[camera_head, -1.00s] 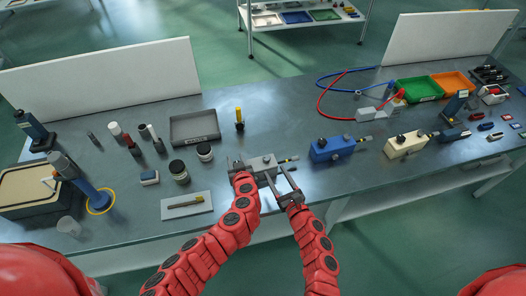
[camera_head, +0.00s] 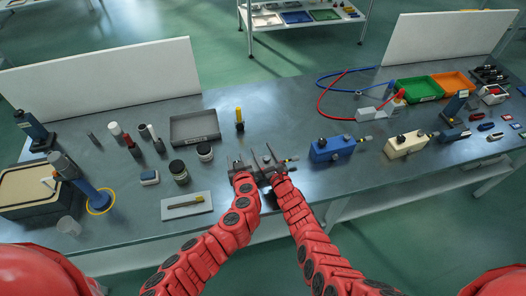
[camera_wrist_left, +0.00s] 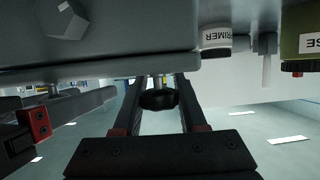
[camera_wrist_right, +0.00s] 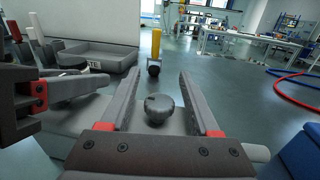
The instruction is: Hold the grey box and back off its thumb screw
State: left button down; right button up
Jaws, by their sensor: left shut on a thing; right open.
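The grey box (camera_head: 262,163) sits near the front edge of the bench, largely hidden by my grippers in the head view. My left gripper (camera_head: 243,170) is shut on its left side. My right gripper (camera_head: 268,158) is at the box, its fingers spread. In the right wrist view, the round dark grey thumb screw (camera_wrist_right: 159,108) lies between the open fingers of the right gripper (camera_wrist_right: 160,95), with a gap on both sides. The left wrist view shows a black knob (camera_wrist_left: 158,99) on a short metal stem between the finger bars; I cannot tell whether it is the same screw.
A blue box (camera_head: 332,149) and a cream box (camera_head: 406,144) stand to the right. A yellow-handled tool (camera_head: 239,117) stands upright behind. Jars (camera_head: 179,171), a grey tray (camera_head: 195,128) and a pale tray (camera_head: 185,205) are to the left.

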grip_shut()
dwell(0.3)
